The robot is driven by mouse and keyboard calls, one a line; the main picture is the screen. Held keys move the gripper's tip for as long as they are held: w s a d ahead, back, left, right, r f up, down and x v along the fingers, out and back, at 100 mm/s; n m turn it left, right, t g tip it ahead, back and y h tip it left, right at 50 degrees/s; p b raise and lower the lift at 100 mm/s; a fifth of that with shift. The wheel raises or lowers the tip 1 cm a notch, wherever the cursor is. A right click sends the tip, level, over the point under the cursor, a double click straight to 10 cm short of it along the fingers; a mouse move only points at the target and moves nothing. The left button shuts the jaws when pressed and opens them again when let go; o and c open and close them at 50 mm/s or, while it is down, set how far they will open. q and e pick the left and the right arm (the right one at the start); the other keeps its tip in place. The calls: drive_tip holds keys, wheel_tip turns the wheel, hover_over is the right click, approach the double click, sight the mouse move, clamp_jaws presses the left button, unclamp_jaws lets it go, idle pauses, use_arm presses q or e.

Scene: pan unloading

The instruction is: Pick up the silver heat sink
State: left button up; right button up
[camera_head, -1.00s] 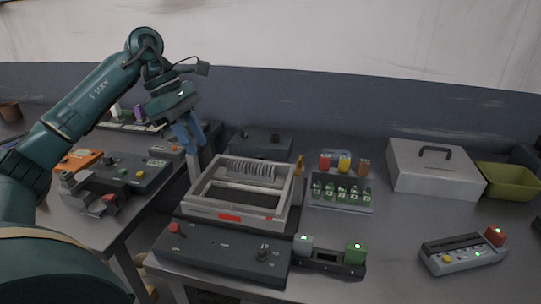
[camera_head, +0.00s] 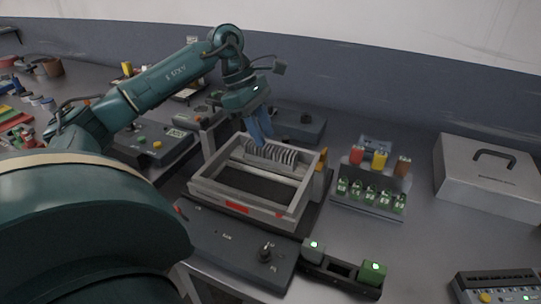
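The silver heat sink (camera_head: 272,155), a row of upright grey fins, lies toward the back of the grey open-topped tray (camera_head: 232,203) in the head view. My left gripper (camera_head: 262,136) points down with blue fingers just above and behind the left part of the fins. The fingers overlap in the picture, so their gap is unclear. I cannot tell whether they touch the heat sink, and nothing is seen held. My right gripper is out of view.
A dark control box (camera_head: 240,247) lies in front of the tray. A rack of green-marked vials (camera_head: 370,204) stands to the right. A silver case (camera_head: 490,180) sits farther right.

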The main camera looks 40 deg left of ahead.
sight(269, 148)
use_arm(q)
drive_tip(key=shift+p+x, duration=0.35)
drive_tip(key=shift+x, duration=2.2)
drive_tip(key=shift+d, duration=0.1)
clamp_jaws()
